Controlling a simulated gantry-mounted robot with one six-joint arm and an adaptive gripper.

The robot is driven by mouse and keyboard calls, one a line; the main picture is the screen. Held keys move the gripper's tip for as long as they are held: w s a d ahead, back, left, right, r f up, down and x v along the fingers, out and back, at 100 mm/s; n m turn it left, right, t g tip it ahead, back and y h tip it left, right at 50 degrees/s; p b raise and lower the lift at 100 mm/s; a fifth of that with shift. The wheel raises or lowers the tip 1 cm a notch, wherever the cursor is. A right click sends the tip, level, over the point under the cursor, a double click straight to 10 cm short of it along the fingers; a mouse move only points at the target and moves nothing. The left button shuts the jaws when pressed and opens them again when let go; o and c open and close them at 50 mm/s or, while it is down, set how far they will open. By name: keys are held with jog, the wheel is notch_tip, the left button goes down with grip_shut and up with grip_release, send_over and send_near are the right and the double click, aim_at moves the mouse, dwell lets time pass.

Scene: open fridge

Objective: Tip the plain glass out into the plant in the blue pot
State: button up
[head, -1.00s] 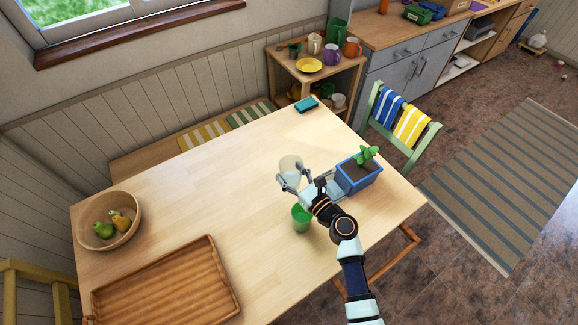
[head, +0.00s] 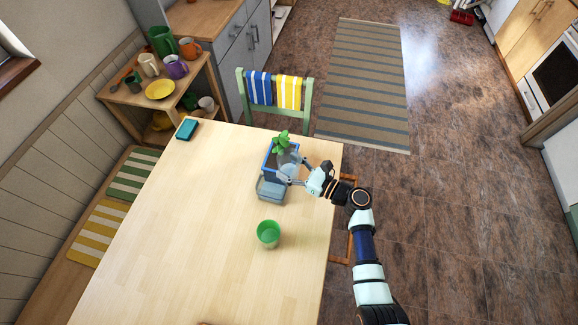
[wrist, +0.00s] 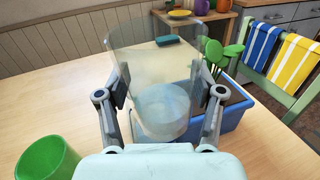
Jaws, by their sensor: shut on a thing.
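My gripper (head: 288,174) is shut on the plain glass (head: 290,162), a clear tumbler. In the wrist view the glass (wrist: 150,65) stands between the two fingers, close to upright, with pale, clear contents low in it. The plant (head: 283,141) has green leaves and grows in the blue pot (head: 267,160) near the table's far edge. In the head view the glass overlaps the pot's right part and hides some of it. In the wrist view the blue pot (wrist: 238,110) is behind and right of the glass, with the plant (wrist: 222,52) beside the glass rim.
A green cup (head: 268,235) stands on the table, nearer than the pot. A grey-blue container (head: 270,189) sits right in front of the pot. A teal item (head: 187,128) lies at the far left corner. A chair (head: 275,105) stands behind the table. The table's left part is clear.

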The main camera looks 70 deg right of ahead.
aim_at(297, 178)
jog(key=shift+f+b, duration=1.9)
jog(key=shift+f, duration=0.05)
jog(key=shift+r+p, duration=0.5)
jog(key=shift+p, duration=0.25)
jog(key=g+p, duration=0.1)
jog(key=p, duration=0.1)
jog(key=s+n+g+p, duration=0.1)
jog(key=p, duration=0.2)
jog(key=n+g+p, duration=0.1)
jog(key=g+p, duration=0.1)
jog(key=shift+s+d+r, duration=0.2)
jog(key=shift+s+r, duration=0.05)
jog(key=shift+r, duration=0.05)
jog(key=shift+s+f+n+g+p, duration=0.25)
jog(key=shift+f+n+g+p, duration=0.15)
jog(key=shift+f+g+p, duration=0.75)
jog(key=shift+f+n+g+p, duration=0.45)
jog(key=shift+g+p, duration=0.3)
jog(key=shift+g, duration=0.3)
jog(key=shift+f+n+g+p, duration=0.25)
jog(key=shift+g+p, duration=0.45)
jog(key=shift+g, duration=0.3)
jog(key=shift+r+g+p, duration=0.1)
jog(key=shift+g+p, duration=0.4)
jog(key=shift+p, duration=0.3)
jog(key=shift+s+d+f+b, duration=0.1)
jog(key=shift+f+b, duration=0.2)
jog(key=shift+r, duration=0.1)
